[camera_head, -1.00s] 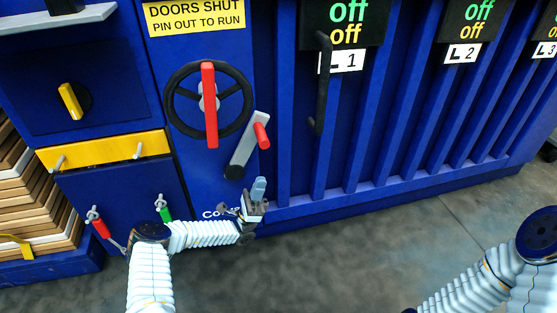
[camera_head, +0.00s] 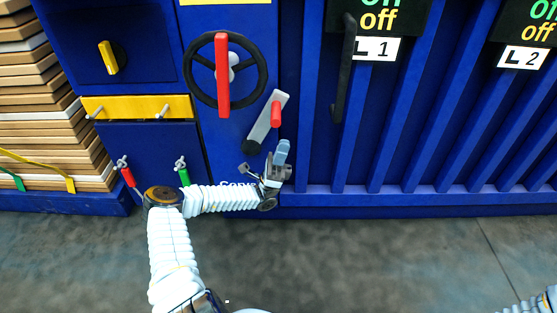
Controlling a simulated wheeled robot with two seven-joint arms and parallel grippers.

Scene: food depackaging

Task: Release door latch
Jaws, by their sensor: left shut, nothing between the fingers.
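A grey lever (camera_head: 264,126) with a red grip (camera_head: 276,113) slants on the blue machine front, its black pivot end at lower left. A black upright handle (camera_head: 344,75) is on the ribbed door panel beside the L1 label. Which of these is the latch, I cannot tell. My left gripper (camera_head: 282,152) is shut and empty, pointing up just below and right of the lever's pivot end. Whether it touches the panel is unclear. My right gripper is out of view; only a piece of my right arm shows at the lower right corner.
A black handwheel (camera_head: 226,70) with a red bar (camera_head: 222,76) sits left of the lever. A yellow knob (camera_head: 107,57), a yellow bar (camera_head: 138,107), and red (camera_head: 128,177) and green (camera_head: 184,177) grips are farther left. Stacked boards (camera_head: 50,110) stand at the left. Grey floor (camera_head: 390,260) is clear in front.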

